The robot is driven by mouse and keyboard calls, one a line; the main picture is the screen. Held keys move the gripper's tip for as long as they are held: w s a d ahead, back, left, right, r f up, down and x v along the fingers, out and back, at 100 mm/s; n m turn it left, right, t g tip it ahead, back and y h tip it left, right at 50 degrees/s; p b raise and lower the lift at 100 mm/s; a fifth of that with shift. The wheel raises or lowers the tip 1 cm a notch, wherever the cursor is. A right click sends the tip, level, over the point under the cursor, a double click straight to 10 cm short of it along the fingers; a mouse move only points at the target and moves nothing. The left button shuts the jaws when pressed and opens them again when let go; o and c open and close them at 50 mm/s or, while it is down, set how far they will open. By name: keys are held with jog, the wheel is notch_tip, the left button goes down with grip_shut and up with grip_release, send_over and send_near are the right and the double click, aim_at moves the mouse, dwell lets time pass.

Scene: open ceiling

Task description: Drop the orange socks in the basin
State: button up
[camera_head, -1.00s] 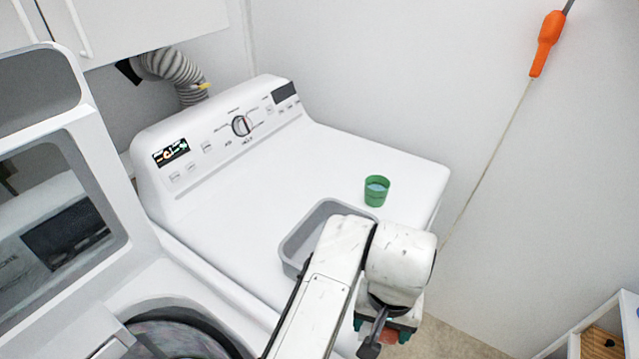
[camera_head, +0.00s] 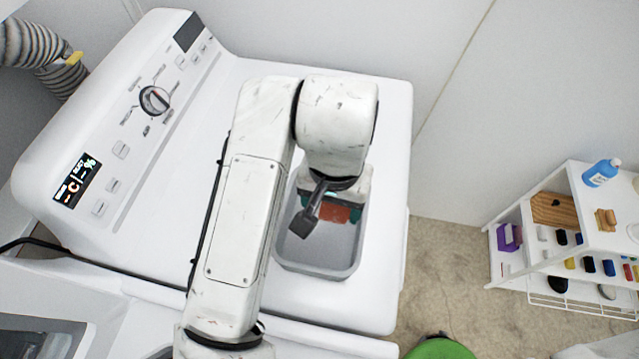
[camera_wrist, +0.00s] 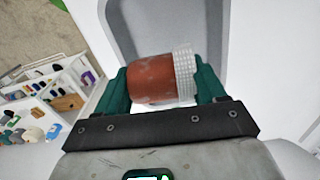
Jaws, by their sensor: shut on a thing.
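My gripper (camera_head: 333,212) is shut on the orange socks (camera_head: 336,214), a rolled reddish-orange bundle with a pale ribbed end. In the wrist view, the socks (camera_wrist: 150,78) sit between the two green fingers of my gripper (camera_wrist: 162,80). The grey basin (camera_head: 318,270) stands on the white machine top. My gripper and the socks overlap the basin in the head view; the exact height above its floor is hard to tell. The basin also shows behind the socks in the wrist view (camera_wrist: 122,32). My arm hides the basin's left and far parts in the head view.
The white machine (camera_head: 385,130) has a control panel (camera_head: 130,130) at the back left. A white shelf (camera_head: 540,225) with bottles and small items stands at the right. A green round object (camera_head: 438,347) is on the floor. Carpet (camera_head: 432,265) lies between.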

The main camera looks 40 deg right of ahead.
jog(key=shift+f, duration=2.35)
jog(key=o, duration=1.2)
notch_tip(320, 180, up, 11)
jog(key=shift+f, duration=0.1)
